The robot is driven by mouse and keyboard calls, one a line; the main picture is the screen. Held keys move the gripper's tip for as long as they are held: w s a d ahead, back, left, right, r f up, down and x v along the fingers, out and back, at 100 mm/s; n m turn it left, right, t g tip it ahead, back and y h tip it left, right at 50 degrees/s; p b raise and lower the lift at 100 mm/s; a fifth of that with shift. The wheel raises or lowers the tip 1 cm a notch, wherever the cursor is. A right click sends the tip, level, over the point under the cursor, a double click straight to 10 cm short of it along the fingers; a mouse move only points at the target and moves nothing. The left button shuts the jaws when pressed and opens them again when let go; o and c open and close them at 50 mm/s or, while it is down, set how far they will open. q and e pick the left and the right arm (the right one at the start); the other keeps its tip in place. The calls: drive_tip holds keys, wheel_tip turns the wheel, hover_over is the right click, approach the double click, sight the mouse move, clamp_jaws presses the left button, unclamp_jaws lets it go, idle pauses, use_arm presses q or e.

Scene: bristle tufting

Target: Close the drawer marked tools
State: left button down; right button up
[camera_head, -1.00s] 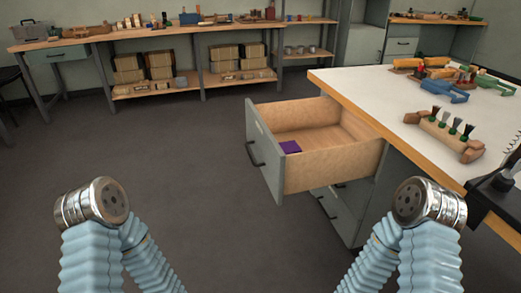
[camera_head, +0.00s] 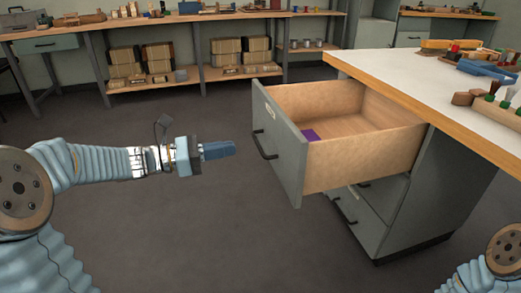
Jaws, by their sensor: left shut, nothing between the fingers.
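The open top drawer (camera_head: 277,147) has a grey front with a dark bar handle (camera_head: 263,145) and a small label whose text I cannot read. It is pulled far out of the bench cabinet on the right. My left gripper (camera_head: 228,149) is shut and empty, pointing right, in front of the drawer front and apart from the handle. My right gripper is not in view; only part of my right arm shows at the lower right.
The workbench (camera_head: 420,62) above the drawer holds tools and brushes. A lower drawer (camera_head: 358,222) appears shut beneath. A long back bench (camera_head: 150,22) carries boxes on its shelf. The floor (camera_head: 210,225) left of the drawer is clear.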

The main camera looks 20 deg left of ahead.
sight(289, 140)
use_arm(q)
drive_tip(key=x, duration=1.3)
drive_tip(key=shift+f+b, duration=0.1)
drive_tip(key=shift+b, duration=0.25)
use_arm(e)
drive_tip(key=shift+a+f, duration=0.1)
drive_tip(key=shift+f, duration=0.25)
use_arm(q)
drive_tip(key=shift+w+d, duration=0.1)
drive_tip(key=shift+d, duration=0.05)
